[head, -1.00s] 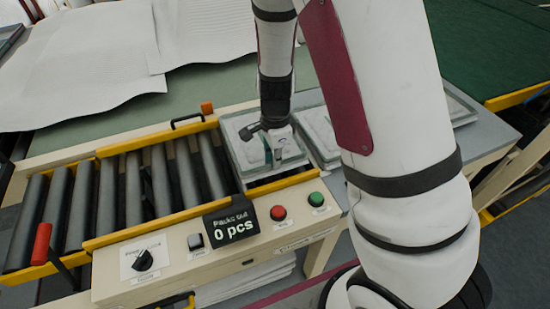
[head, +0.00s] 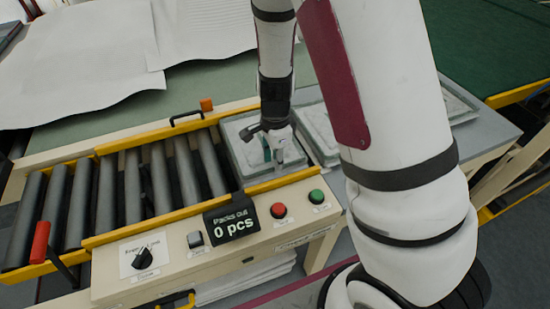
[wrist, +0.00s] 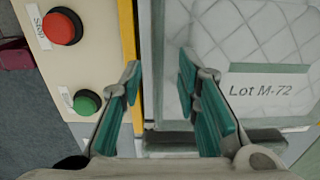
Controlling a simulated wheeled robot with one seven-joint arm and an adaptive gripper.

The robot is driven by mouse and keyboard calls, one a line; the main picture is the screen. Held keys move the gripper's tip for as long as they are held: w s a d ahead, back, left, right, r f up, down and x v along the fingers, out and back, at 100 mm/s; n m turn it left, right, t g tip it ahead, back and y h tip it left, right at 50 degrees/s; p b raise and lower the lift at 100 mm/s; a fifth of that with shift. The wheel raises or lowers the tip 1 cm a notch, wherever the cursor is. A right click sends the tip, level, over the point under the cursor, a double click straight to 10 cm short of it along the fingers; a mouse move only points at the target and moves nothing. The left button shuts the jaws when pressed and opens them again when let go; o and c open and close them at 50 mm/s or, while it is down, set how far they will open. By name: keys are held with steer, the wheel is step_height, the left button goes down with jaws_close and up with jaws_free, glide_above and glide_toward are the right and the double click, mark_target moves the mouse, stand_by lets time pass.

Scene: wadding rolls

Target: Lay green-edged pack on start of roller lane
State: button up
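The green-edged pack (head: 240,152), pale and quilted, lies flat at the right end of the roller lane (head: 135,190), between its yellow side rails. In the wrist view the pack (wrist: 222,40) has a label reading "Lot M-72". My gripper (head: 276,152) is at the pack's right part, near the front rail. In the wrist view my gripper (wrist: 163,105) has its teal fingers spread apart. One finger is over the pack's edge and the other is outside it, by the yellow rail. Any rollers under the pack are hidden.
More packs (head: 318,130) lie on the grey table to the right, partly behind my arm. The control panel (head: 180,262) in front has a red button (head: 279,210), a green button (head: 316,197) and a counter (head: 232,222) reading "0 pcs". White wadding sheets (head: 85,70) lie behind.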

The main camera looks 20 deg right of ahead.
step_height(320, 180, up, 13)
steer(key=s+r+n+t, duration=0.5)
steer(key=s+r+n, duration=1.3)
steer(key=s, duration=0.1)
steer(key=shift+p, duration=0.35)
steer(key=shift+w+f+b, duration=0.4)
steer(key=shift+w+f, duration=0.05)
steer(key=shift+w, duration=0.05)
